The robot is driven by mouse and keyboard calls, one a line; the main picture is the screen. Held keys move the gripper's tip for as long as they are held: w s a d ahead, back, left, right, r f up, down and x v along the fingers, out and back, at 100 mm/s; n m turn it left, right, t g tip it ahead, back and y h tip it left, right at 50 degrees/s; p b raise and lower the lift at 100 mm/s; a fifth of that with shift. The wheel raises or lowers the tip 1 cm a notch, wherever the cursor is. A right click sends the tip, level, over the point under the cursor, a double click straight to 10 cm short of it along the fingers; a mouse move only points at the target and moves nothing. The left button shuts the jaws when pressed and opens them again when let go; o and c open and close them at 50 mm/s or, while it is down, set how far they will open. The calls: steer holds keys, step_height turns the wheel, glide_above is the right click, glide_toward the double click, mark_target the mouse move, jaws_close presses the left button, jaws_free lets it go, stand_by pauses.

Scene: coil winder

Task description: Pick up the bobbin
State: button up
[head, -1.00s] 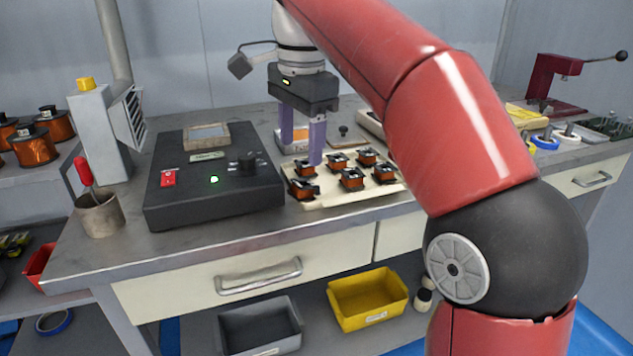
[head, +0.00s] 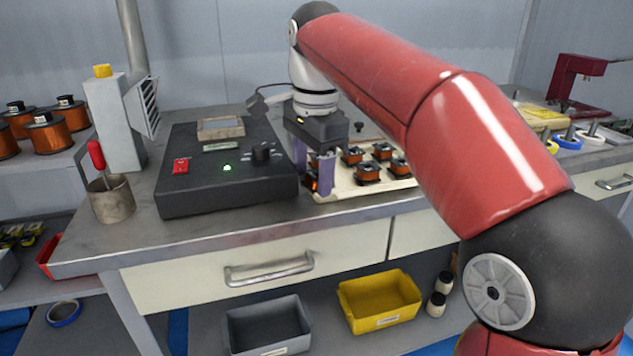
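Several small bobbins with orange-brown copper windings and black ends stand on a cream tray (head: 345,190) on the workbench. My gripper (head: 314,182) points down over the left end of the tray. Its two purple fingers are spread apart. A bobbin (head: 312,184) at the tray's left front shows partly between and behind the fingers, low near their tips. I cannot tell whether the fingers touch it. Other bobbins, such as the front one (head: 368,172), stand clear to the right. My red arm hides the tray's right end.
A black control box (head: 225,180) with a green light and red switch stands just left of the tray. Left of it are a metal cup (head: 111,200) and large copper spools (head: 47,133). A grey bin (head: 268,325) and yellow bin (head: 380,299) sit below.

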mark_target(312, 175)
steer(key=c, duration=1)
steer(key=shift+r, duration=0.1)
step_height(312, 175, up, 8)
steer(key=p, duration=0.2)
steer(key=shift+p, duration=0.4)
steer(key=shift+r, duration=0.9)
steer(key=shift+a, duration=0.1)
